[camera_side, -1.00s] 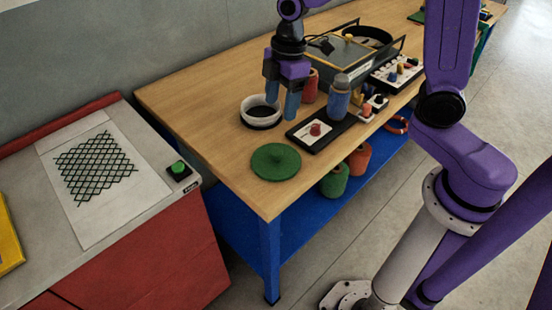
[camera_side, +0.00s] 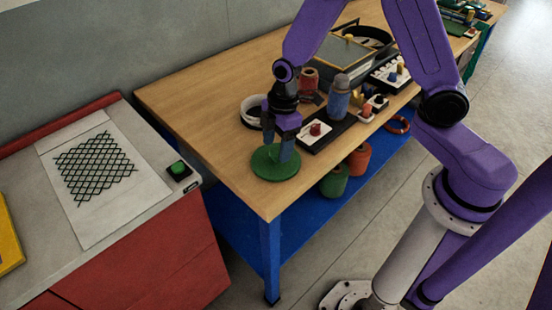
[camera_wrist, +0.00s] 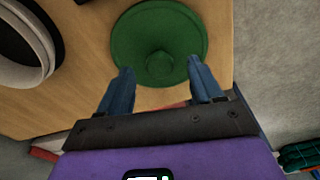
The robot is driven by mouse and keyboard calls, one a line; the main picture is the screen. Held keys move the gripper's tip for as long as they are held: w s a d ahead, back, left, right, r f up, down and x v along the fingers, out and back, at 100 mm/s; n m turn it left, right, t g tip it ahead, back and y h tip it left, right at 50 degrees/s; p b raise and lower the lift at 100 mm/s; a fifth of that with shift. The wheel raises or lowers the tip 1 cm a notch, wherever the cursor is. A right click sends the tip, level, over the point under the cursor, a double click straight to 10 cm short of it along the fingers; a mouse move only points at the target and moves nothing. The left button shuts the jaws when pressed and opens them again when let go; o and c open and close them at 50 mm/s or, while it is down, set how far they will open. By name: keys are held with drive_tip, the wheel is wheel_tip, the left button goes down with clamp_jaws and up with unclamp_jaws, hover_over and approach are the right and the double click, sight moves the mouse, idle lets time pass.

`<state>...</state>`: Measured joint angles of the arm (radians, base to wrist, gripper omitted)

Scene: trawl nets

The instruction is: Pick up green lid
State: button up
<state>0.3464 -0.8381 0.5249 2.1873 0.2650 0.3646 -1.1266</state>
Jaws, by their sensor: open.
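The green lid (camera_side: 266,166) is a flat round disc lying on the wooden table near its front corner. In the wrist view the lid (camera_wrist: 135,40) has a small raised knob (camera_wrist: 159,66) at its middle. My gripper (camera_side: 277,148) is open and points down over the lid. In the wrist view its two blue fingers (camera_wrist: 158,78) are apart, one on each side of the knob's line. The fingers hide part of the lid in the side view. I cannot tell whether the fingertips touch the lid.
A white round bowl (camera_side: 246,112) stands close behind the lid; it also shows in the wrist view (camera_wrist: 45,40). A black board (camera_side: 325,135) with a red knob and a blue spool (camera_side: 339,100) stand to the right. The table edge is close in front.

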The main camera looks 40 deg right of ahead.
drive_tip(key=shift+f, duration=0.65)
drive_tip(key=shift+a, duration=0.1)
drive_tip(key=c, duration=1.1)
drive_tip(key=shift+r, duration=0.1)
